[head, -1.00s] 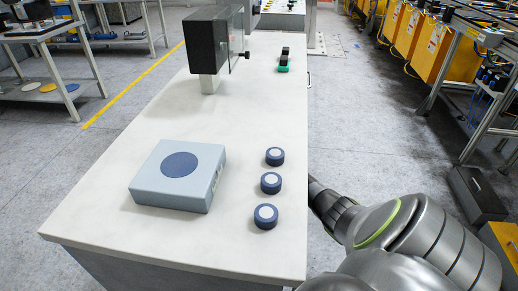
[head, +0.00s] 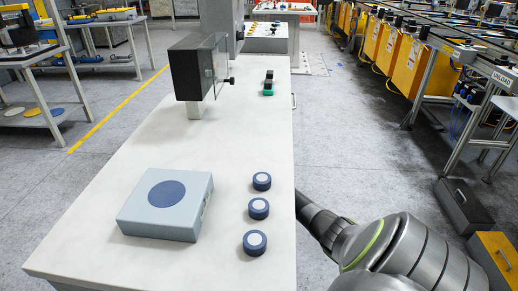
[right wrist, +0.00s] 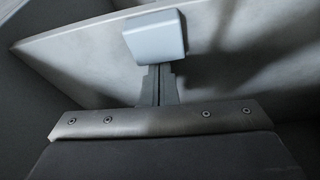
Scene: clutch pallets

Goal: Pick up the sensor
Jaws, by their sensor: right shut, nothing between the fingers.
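Three small dark-blue round pucks with pale tops stand in a row on the white table (head: 150,140) in the head view: a far one (head: 262,181), a middle one (head: 259,208) and a near one (head: 255,243). A light blue-grey box (head: 190,222) with a dark-blue disc on top lies left of them. I cannot tell which is the sensor. My right gripper (right wrist: 160,70) is shut and empty in the right wrist view; a pale blue-grey block, seemingly the box (right wrist: 155,37), shows beyond its fingertips. My left gripper is not in view.
A dark screen-like unit (head: 190,70) stands on a post at the table's far part, with small green-and-black items (head: 268,83) to its right. My right arm is beside the table's right edge. Black (head: 463,206) and yellow boxes stand on the floor at right.

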